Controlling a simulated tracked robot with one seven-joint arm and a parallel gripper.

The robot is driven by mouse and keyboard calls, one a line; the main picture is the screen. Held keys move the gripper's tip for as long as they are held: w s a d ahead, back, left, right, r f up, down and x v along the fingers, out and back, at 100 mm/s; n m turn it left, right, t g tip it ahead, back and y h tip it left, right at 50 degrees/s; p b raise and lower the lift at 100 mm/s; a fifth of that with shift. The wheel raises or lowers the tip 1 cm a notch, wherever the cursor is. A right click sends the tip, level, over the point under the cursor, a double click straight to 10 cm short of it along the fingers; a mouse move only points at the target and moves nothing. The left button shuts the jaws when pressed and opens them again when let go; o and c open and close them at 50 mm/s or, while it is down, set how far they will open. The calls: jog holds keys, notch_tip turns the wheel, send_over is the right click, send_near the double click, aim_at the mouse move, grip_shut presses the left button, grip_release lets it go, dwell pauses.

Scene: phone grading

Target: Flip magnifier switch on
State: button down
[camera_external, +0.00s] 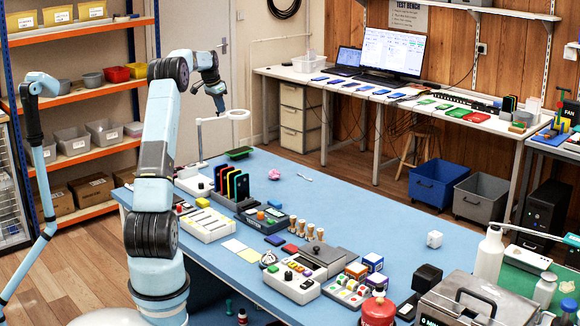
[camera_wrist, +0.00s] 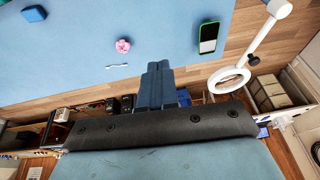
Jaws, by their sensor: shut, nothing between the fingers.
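The magnifier (camera_external: 237,115) is a white ring on a thin arm and post at the far left end of the blue table. Its ring (camera_wrist: 229,79) and arm also show at the right in the wrist view.
A pink object (camera_external: 274,174) and a small white tool (camera_external: 304,177) lie on the open blue table (camera_external: 365,205). A rack of upright phones (camera_external: 232,184) and several devices crowd the near left edge.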

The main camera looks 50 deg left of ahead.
jog(key=s+a+f, duration=0.2)
jog(key=a+f, duration=0.5)
jog(key=a, duration=0.4)
send_near(193, 164)
jog(key=x, duration=0.2)
jog(key=w+x, duration=0.1)
jog(key=x, duration=0.2)
jog(key=shift+f, duration=0.15)
jog(key=shift+w+f, duration=0.1)
jog(key=shift+f, duration=0.6)
